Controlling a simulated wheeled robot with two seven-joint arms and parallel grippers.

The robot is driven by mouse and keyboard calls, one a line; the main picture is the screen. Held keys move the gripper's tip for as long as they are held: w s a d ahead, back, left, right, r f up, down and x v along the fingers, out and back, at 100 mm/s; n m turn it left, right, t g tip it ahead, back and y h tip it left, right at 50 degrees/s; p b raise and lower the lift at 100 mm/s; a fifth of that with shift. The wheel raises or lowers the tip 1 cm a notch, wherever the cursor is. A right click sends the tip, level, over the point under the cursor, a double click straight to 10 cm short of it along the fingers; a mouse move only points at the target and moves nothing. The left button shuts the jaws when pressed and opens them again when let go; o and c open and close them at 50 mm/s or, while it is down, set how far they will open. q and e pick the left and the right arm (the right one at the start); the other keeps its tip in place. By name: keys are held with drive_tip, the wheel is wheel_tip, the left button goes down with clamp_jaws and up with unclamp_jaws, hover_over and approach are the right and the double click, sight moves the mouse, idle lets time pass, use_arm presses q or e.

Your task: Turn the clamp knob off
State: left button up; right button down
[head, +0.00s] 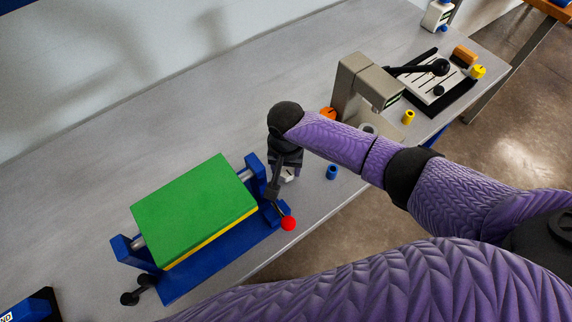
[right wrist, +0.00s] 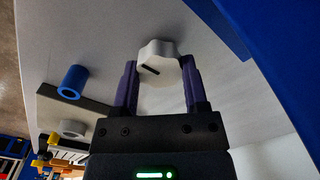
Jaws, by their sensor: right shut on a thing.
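The clamp knob is white and lobed with a dark slot-like mark on its face. In the right wrist view the knob (right wrist: 158,62) sits between the two purple fingers of my right gripper (right wrist: 160,80). In the head view only a small pale part of the knob (head: 289,175) shows under my right gripper (head: 286,172), beside the blue fixture (head: 222,262). The gripper is shut on the knob, and its body hides most of it from above. My left gripper is not in view.
A green block (head: 194,208) with a yellow underside lies in the fixture. A lever with a red ball (head: 288,223) is close to my right gripper. A blue ring (head: 332,172) stands to its right. A beige press (head: 358,90) stands behind my right arm. The table's back left is clear.

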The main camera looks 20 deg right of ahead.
drive_tip(key=n+p, duration=0.2)
drive_tip(key=n, duration=0.2)
drive_tip(key=shift+r, duration=0.1)
drive_tip(key=n+p, duration=0.1)
drive_tip(key=n, duration=0.2)
drive_tip(key=shift+n, duration=0.3)
drive_tip(key=n+p, duration=0.1)
drive_tip(key=n, duration=0.6)
drive_tip(key=shift+n, duration=1.5)
